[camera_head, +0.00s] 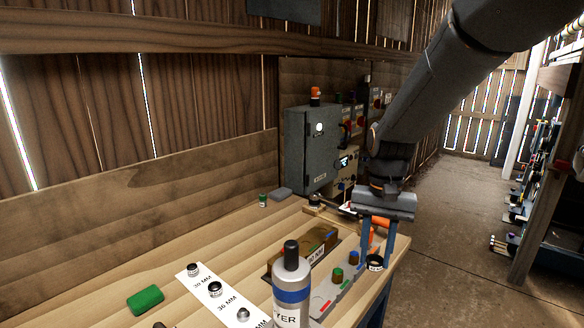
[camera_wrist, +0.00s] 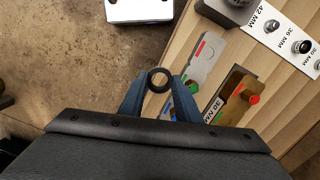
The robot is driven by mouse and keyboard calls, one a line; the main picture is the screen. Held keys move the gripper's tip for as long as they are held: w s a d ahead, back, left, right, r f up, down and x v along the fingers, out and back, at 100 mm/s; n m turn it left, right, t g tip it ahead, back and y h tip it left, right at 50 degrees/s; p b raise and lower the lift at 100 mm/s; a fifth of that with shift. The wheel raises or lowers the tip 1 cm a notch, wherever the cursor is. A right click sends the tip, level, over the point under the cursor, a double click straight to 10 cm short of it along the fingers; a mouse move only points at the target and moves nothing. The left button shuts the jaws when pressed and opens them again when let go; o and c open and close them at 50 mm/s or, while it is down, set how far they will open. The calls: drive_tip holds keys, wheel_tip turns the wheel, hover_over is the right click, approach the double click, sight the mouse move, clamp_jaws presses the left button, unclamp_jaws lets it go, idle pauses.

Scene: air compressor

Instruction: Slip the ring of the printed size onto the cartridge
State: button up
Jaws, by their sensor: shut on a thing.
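My gripper (camera_head: 377,262) is shut on a black ring (camera_head: 376,262), held beyond the right edge of the bench. In the wrist view the ring (camera_wrist: 159,80) sits between the fingertips of my gripper (camera_wrist: 159,86), its opening visible and empty. Two posts bear dark rings (camera_head: 193,269) and (camera_head: 215,289); the front post (camera_head: 243,315) looks bare metal. A brown part with a size label (camera_head: 316,254) lies on the bench; I cannot tell whether it is the cartridge.
A grey plate (camera_wrist: 204,60) with coloured marks lies beside the brown part. A bottle (camera_head: 291,290) stands at the front, a green block (camera_head: 145,300) lies at the left. A grey cabinet (camera_head: 310,148) stands at the back. Open floor (camera_head: 450,230) lies right of the bench.

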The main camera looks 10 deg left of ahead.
drive_tip(key=s+a+r+m+p, duration=0.1)
drive_tip(key=s+a+r, duration=0.25)
drive_tip(key=r, duration=0.25)
drive_tip(key=s+a+r+p, duration=0.1)
drive_tip(key=s+a+r, duration=0.1)
drive_tip(key=a+r, duration=0.3)
wheel_tip(320, 180, up, 12)
drive_tip(key=f+m+p, duration=0.1)
drive_tip(key=m+p, duration=0.1)
hover_over(292, 242)
drive_tip(key=shift+r, duration=0.25)
drive_tip(key=shift+s+r+p, duration=0.1)
drive_tip(key=shift+p, duration=0.65)
drive_tip(key=shift+f+b, duration=1.1)
drive_tip(key=shift+f, duration=1.9)
drive_tip(key=shift+p, duration=1.3)
drive_tip(key=shift+f+b, duration=0.75)
drive_tip(key=shift+f, duration=2.15)
